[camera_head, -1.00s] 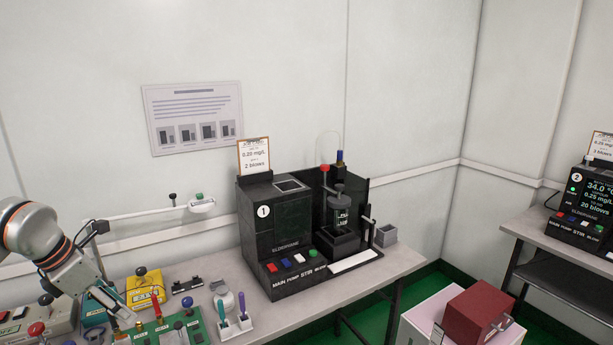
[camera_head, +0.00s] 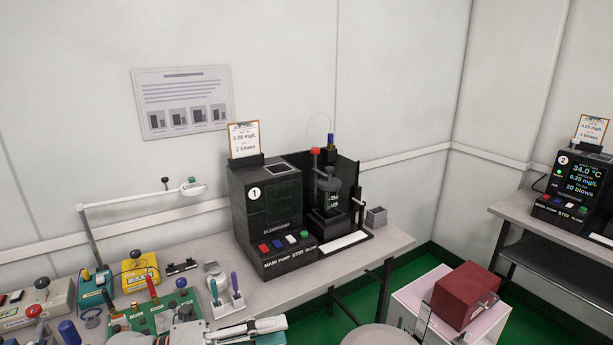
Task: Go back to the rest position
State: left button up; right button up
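My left gripper (camera_head: 262,328) is low in the head view, in front of the near edge of the bench. Its pale grey and black parts point right, and the bottom edge of the picture cuts off some of it. I see no object held, but whether its fingers are open or shut is unclear. Part of my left arm (camera_head: 185,334) shows to its left, overlapping the front of the green board.
On the bench (camera_head: 205,247) stand a black tester (camera_head: 265,215) marked 1, a white holder (camera_head: 228,305) with coloured tools, a green board (camera_head: 150,318), a yellow box (camera_head: 141,278) and a lamp (camera_head: 140,199). A red box (camera_head: 466,295) and a second tester (camera_head: 578,190) are right.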

pick_arm(q)
jog(key=s+a+f+n+t+y, duration=0.1)
jog(key=a+f+n+t+y, duration=0.35)
jog(key=f+n, duration=0.55)
jog(key=a+f+n+t+y, duration=0.4)
jog(key=f+n+t+y, duration=0.2)
jog(key=n, duration=0.7)
jog(key=s+a+f+n+g+y, duration=0.2)
jog(key=s+f+n, duration=0.2)
jog(key=s+f, duration=0.2)
jog(key=s+a+f+n+g+y, duration=0.2)
jog(key=s+a+f+n+g, duration=0.1)
jog(key=s+f, duration=0.4)
jog(key=shift+s+f+n, duration=0.3)
jog(key=shift+f+n, duration=0.4)
jog(key=shift+f, duration=0.25)
